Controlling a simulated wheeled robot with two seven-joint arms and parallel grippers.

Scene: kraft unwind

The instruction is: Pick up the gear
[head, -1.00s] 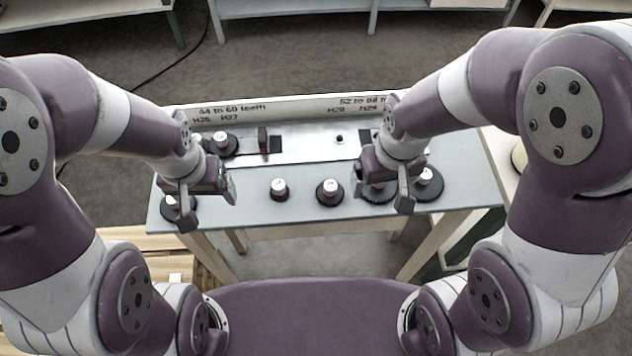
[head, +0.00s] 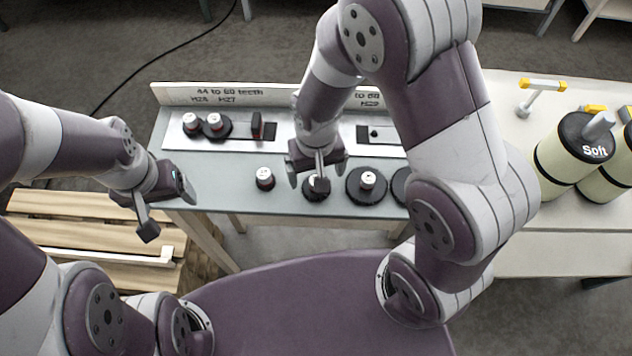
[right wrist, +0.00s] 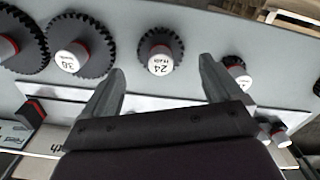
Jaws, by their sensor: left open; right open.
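A small dark toothed gear (right wrist: 160,54) with a white-topped hub marked 24 lies on the grey table. In the right wrist view it is just beyond and between the fingertips of my open, empty right gripper (right wrist: 161,72). In the head view my right gripper (head: 307,178) is over this gear (head: 314,192) and partly hides it. A larger gear (head: 366,185) with a white top is to its right, and a smaller one (head: 265,178) to its left. My left gripper (head: 168,213) is open and empty, off the table's left front corner.
The grey table (head: 235,190) has a back plate holding two gears (head: 215,125) and a dark upright block (head: 257,126). Another gear at the right is partly hidden by my right arm. Cream cylinders (head: 566,158) stand on the right table. Wooden pallets (head: 90,225) lie at left.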

